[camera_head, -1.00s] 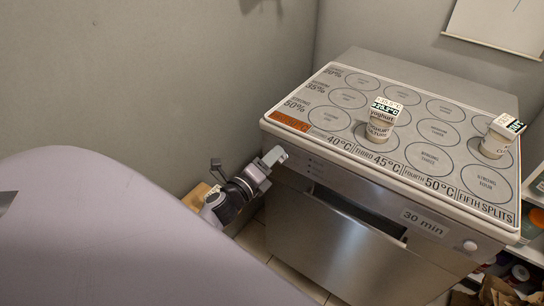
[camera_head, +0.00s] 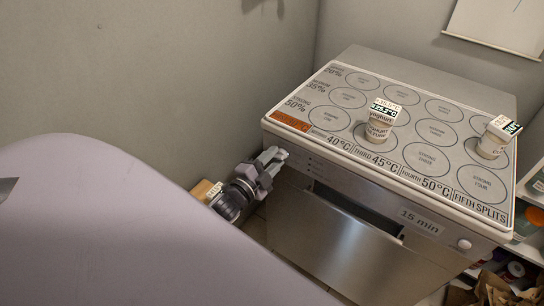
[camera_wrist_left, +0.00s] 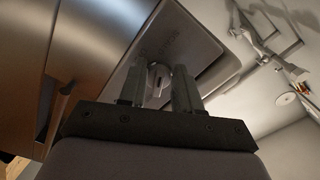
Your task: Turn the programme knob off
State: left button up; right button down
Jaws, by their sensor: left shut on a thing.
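The metal appliance (camera_head: 330,230) stands with its front panel facing me. My left gripper (camera_head: 272,158) is at the left end of that panel. The gripper hides this knob in the head view. A label on the panel (camera_head: 420,222) reads "15 min". Another round white knob (camera_head: 464,244) is at the panel's right end, away from the gripper. My right gripper is not in view.
Two yoghurt cups stand on the printed top: one near the middle (camera_head: 379,131), one at the right (camera_head: 492,145). A wall is close on the left. A cardboard box (camera_head: 204,190) lies behind my left arm. Paper bags (camera_head: 497,290) are at the lower right.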

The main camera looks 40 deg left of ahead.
pick_arm(q)
jog(key=n+p, duration=0.1)
jog(key=n, duration=0.7)
jog(key=d+n+p, duration=0.1)
jog(key=n, duration=0.3)
jog(key=shift+f+n+p, duration=0.3)
jog(key=shift+p, duration=0.05)
dwell(0.4)
jog(key=o, duration=1.1)
jog(key=shift+c, duration=0.2)
jog(key=s, duration=0.7)
jog(key=shift+d, duration=0.15)
